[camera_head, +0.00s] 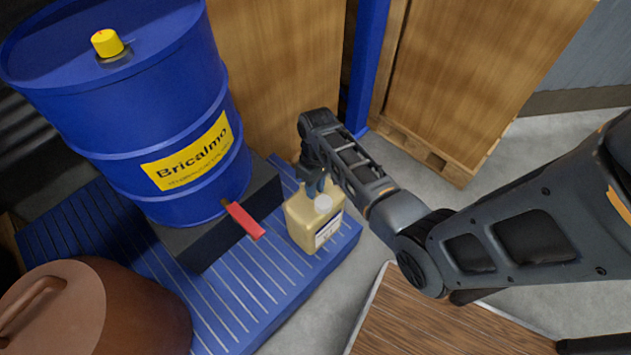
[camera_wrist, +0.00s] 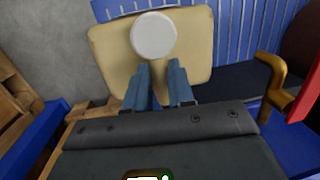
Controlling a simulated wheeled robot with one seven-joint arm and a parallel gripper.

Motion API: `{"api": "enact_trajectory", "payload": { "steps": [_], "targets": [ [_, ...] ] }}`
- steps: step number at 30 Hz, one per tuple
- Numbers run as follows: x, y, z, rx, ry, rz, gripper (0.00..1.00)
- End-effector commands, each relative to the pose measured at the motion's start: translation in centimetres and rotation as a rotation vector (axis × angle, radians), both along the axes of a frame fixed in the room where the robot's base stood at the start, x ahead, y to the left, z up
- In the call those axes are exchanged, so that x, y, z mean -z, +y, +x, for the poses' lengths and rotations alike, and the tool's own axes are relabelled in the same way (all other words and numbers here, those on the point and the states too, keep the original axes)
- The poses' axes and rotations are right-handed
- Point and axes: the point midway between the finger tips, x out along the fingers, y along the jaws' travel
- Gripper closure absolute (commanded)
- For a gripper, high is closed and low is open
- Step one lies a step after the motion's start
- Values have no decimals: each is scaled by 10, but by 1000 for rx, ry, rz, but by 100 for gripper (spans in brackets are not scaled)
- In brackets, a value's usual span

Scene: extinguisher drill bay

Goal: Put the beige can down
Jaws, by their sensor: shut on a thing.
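The beige can (camera_head: 314,225) is a squarish container with a white round cap and a label on its side. In the head view it is upright at the right part of the blue ribbed platform (camera_head: 225,300); I cannot tell if its base touches the platform. My gripper (camera_head: 316,184) is at the top of the can, shut on it, partly hiding it. In the wrist view the gripper's two blue fingers (camera_wrist: 160,88) reach to the can (camera_wrist: 200,45) just below its white cap.
A blue drum (camera_head: 130,110) with a yellow label stands on a black block (camera_head: 200,245) left of the can. A red lever (camera_head: 244,221) sticks out towards the can. A brown lidded pot (camera_head: 130,315) is at the lower left. Wooden crates (camera_head: 480,70) stand behind.

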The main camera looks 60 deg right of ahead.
Motion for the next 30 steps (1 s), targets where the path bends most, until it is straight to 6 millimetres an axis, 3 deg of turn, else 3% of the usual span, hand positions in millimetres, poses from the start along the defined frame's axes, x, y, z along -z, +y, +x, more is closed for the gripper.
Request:
{"api": "enact_trajectory", "payload": {
  "steps": [12,13,20,30],
  "targets": [
    [2,-1,2,0,-5,-2,100],
    [4,0,0,0,-1,0,76],
    [4,0,0,0,-1,0,54],
    [-1,-1,1,0,-2,-2,52]
  ]
}}
